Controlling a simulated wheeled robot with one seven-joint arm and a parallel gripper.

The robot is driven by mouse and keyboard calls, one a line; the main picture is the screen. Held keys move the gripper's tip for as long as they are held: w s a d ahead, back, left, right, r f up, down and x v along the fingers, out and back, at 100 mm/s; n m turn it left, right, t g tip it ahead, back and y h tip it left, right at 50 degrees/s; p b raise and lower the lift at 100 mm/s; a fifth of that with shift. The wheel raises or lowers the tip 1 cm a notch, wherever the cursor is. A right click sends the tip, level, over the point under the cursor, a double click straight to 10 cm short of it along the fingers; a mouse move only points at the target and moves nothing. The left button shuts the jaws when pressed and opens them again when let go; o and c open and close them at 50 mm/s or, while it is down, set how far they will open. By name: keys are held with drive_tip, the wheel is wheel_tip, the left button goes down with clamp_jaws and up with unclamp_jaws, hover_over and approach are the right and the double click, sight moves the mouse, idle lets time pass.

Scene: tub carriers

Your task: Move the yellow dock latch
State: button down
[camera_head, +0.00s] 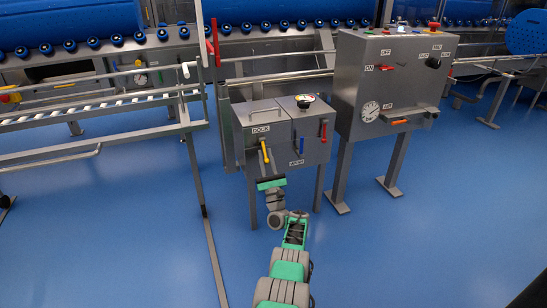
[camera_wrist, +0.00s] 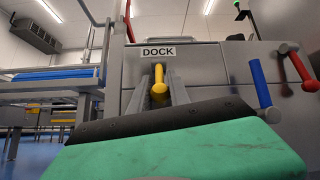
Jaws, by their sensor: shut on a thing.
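The yellow dock latch (camera_head: 265,153) is a small yellow lever on the front of a grey steel box (camera_head: 258,113), below a label reading DOCK. In the wrist view the latch (camera_wrist: 159,86) shows end-on under the DOCK label (camera_wrist: 159,52). My gripper (camera_wrist: 159,92) has its two grey fingers on either side of the latch, shut on it. In the head view my green arm reaches up from the bottom, and my gripper (camera_head: 265,168) is at the latch, small and partly hidden by the wrist.
A blue lever (camera_head: 302,145) and a red lever (camera_head: 323,131) are on the box front to the right. A taller control cabinet (camera_head: 375,80) stands right of the box. A rail frame (camera_head: 196,126) stands left. Blue floor (camera_head: 110,230) is open in front.

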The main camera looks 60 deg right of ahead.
drive_tip(key=shift+w, duration=0.1)
idle(0.5)
drive_tip(key=c, duration=1.5)
unclamp_jaws()
drive_tip(key=v, duration=0.8)
drive_tip(key=shift+w, duration=0.1)
